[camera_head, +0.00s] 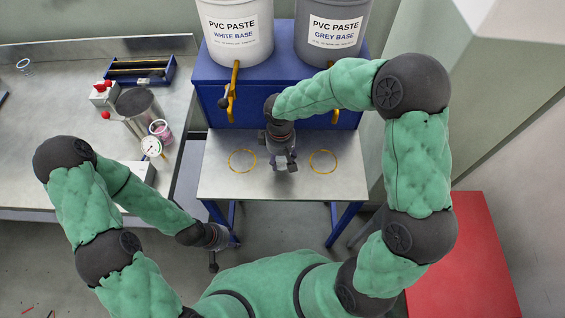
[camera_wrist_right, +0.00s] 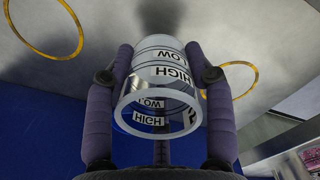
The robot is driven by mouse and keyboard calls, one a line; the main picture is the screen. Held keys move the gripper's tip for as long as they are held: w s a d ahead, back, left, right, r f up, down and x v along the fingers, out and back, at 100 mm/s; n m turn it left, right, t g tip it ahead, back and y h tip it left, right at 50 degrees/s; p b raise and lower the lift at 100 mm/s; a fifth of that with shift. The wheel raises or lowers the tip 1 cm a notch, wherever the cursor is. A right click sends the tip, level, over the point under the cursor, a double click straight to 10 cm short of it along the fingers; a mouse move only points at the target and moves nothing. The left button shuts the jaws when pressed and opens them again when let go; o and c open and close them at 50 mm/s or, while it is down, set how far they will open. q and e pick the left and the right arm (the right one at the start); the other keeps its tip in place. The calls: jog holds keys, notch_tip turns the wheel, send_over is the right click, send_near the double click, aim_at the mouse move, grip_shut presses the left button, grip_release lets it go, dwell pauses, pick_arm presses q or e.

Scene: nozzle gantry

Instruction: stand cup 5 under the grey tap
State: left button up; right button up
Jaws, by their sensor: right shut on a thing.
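My right gripper (camera_head: 284,164) is above the metal shelf (camera_head: 300,190), between its two yellow rings. In the right wrist view, this gripper (camera_wrist_right: 163,85) is shut on a clear cup (camera_wrist_right: 160,110) marked HIGH and LOW; no cup number can be read. In the head view the gripper mostly hides the cup. The grey tap (camera_head: 335,117) is mostly hidden behind my right arm; only a yellow piece shows below the grey base bucket (camera_head: 336,30). The right ring (camera_head: 322,151) is bare. My left gripper (camera_head: 216,255) hangs low left of the shelf, its fingers unclear.
The white base bucket (camera_head: 236,35) has a yellow tap (camera_head: 234,80) above the bare left ring (camera_head: 242,151). The left bench (camera_head: 60,120) carries a blue tray (camera_head: 140,70), a pot, a pink-filled cup (camera_head: 160,130) and a dial gauge (camera_head: 151,147). A red block (camera_head: 465,260) stands at right.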

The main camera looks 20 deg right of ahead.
aim_at(282, 162)
jog(key=shift+w+d+f, duration=0.2)
jog(key=shift+w+f, duration=0.05)
jog(key=shift+f, duration=0.1)
jog(key=shift+w+d+f+b, duration=0.15)
jog(key=shift+f+b, duration=0.3)
jog(key=shift+f, duration=0.5)
jog(key=shift+w+f+b, duration=0.15)
jog(key=shift+f+b, duration=0.3)
jog(key=shift+f, duration=0.45)
jog(key=shift+f, duration=0.1)
jog(key=o, duration=1)
